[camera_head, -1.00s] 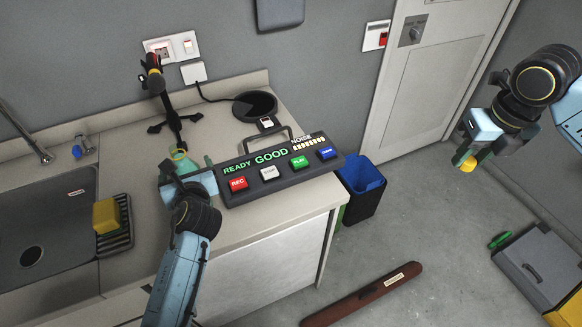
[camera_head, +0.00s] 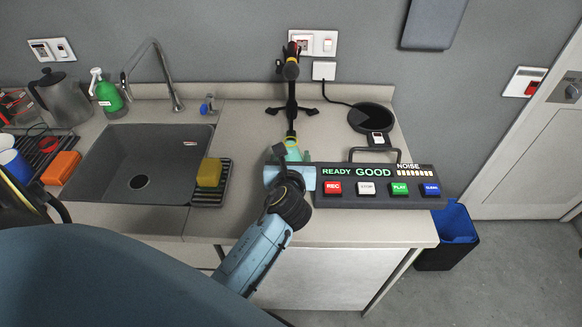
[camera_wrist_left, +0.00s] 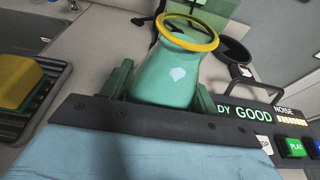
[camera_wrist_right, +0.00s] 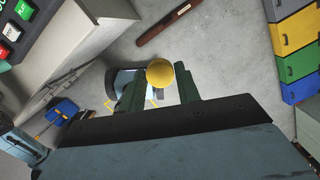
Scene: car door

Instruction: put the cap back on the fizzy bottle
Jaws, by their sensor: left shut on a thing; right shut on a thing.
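The green bottle (camera_head: 294,152) stands on the counter just behind the left end of the button panel. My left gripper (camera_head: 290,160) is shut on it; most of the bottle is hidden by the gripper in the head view. In the left wrist view the bottle (camera_wrist_left: 165,78) shows between the fingers, with a pale mark on its side and a yellow ring (camera_wrist_left: 187,33) around its top. The yellow cap (camera_wrist_right: 160,72) is held between the fingertips of my right gripper (camera_wrist_right: 159,86), above the floor. The right gripper is outside the head view.
The button panel (camera_head: 375,199) reads READY and GOOD and sits right of the bottle. A microphone stand (camera_head: 291,110) rises behind it. The sink (camera_head: 140,160) and yellow sponge (camera_head: 209,172) are to the left. A bin (camera_head: 450,240) stands right of the counter.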

